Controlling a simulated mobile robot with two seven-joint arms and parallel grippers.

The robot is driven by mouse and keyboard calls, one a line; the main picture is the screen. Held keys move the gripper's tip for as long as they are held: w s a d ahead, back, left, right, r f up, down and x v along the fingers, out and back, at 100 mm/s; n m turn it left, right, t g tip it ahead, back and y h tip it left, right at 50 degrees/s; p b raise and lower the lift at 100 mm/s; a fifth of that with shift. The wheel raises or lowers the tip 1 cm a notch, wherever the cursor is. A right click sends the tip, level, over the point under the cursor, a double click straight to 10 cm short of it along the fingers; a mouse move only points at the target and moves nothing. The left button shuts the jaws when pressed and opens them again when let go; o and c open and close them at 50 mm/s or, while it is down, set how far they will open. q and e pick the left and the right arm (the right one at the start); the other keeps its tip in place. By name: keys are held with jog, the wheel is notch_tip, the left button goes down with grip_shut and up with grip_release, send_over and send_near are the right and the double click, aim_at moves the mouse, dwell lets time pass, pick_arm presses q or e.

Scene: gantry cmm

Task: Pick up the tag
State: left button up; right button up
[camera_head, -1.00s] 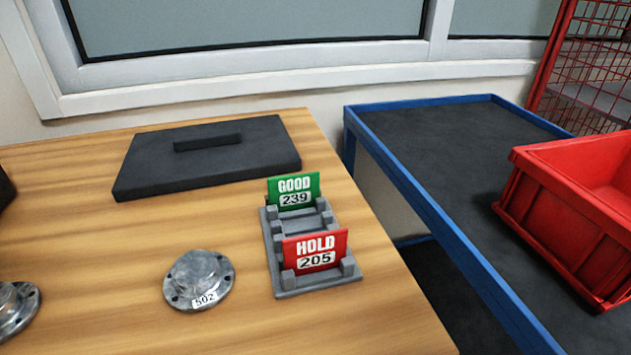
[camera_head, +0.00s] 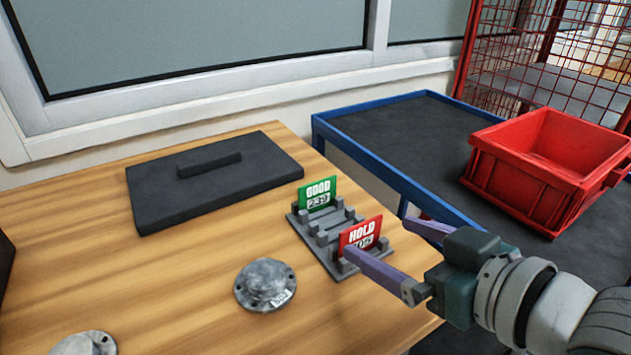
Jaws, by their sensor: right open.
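A green GOOD tag (camera_head: 318,194) numbered 239 and a red HOLD tag (camera_head: 361,233) stand upright in a grey slotted rack (camera_head: 325,239) on the wooden table. My right gripper (camera_head: 375,235) comes in from the right and is open and empty. One purple finger passes in front of the rack's near end and hides the lower part of the HOLD tag's number. The other finger is to the right of the tag, beyond the table edge in the picture. I cannot tell whether the fingers touch the tag. My left gripper is not in view.
A metal flanged part (camera_head: 265,284) lies left of the rack, and another (camera_head: 84,344) is at the bottom left. A dark plate with a raised bar (camera_head: 215,181) lies behind. A blue-edged cart (camera_head: 380,130) holds a red bin (camera_head: 540,170). A red mesh cage (camera_head: 560,65) stands behind.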

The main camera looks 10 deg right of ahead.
aim_at(363, 230)
jog(key=x, duration=0.2)
jog(key=b+x, duration=0.1)
jog(key=x, duration=0.1)
jog(key=b+x, duration=0.1)
jog(key=x, duration=0.1)
jog(key=shift+f, duration=0.35)
jog(key=shift+c, duration=0.4)
jog(key=c, duration=1)
jog(key=shift+o, duration=0.2)
jog(key=shift+r, duration=0.15)
